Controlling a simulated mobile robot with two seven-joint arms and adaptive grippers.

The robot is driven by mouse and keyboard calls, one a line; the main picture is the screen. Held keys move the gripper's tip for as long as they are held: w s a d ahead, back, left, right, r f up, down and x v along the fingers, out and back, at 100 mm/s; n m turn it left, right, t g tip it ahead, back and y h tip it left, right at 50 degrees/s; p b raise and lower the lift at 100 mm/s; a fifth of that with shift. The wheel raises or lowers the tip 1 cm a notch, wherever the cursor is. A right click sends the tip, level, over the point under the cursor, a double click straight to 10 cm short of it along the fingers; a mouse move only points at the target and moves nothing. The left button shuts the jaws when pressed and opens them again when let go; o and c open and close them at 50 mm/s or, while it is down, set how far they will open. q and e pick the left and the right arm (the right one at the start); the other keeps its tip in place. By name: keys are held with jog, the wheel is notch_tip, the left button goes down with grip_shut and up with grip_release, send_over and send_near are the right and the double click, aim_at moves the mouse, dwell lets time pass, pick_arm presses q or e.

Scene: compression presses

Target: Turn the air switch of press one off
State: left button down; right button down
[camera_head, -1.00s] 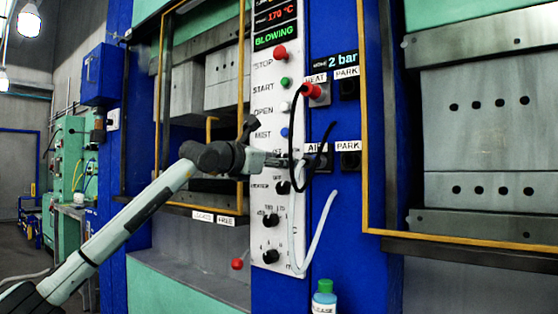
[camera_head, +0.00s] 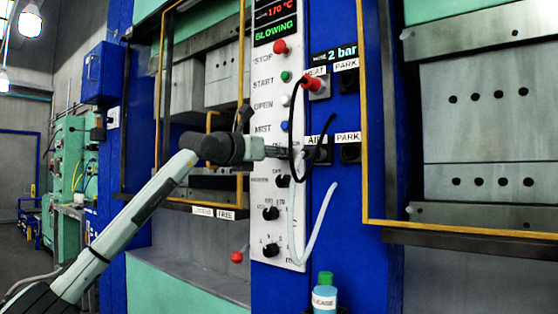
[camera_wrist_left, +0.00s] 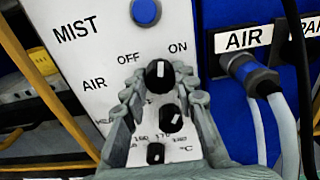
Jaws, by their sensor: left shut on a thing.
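The white control panel (camera_head: 262,225) of the press stands upright in the middle of the head view. Its display (camera_head: 275,33) reads BLOWING. My left gripper (camera_head: 284,152) reaches the panel from the left, below the MIST button. In the left wrist view the gripper's fingers (camera_wrist_left: 163,95) are around the black air switch knob (camera_wrist_left: 159,78), below the OFF and ON labels and right of the AIR label. The gripper is shut on this knob. The knob's white mark points roughly upward, between OFF and ON. In the head view the gripper hides the knob. My right gripper is not in view.
More black knobs (camera_head: 271,213) sit lower on the panel. A blue MIST button (camera_wrist_left: 145,11) is just above. A black hose (camera_head: 292,125) and a pale hose (camera_head: 318,228) hang close to the gripper. A bottle with a green cap (camera_head: 325,295) stands below.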

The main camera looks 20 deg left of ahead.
pick_arm(q)
jog(key=shift+n+b, duration=1.45)
jog(key=shift+n, duration=3.15)
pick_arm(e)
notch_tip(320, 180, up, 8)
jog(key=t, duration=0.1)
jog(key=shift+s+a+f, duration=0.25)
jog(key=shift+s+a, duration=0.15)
pick_arm(q)
jog(key=c, duration=1.2)
grip_release()
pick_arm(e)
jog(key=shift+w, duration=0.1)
pick_arm(q)
jog(key=v, duration=1.2)
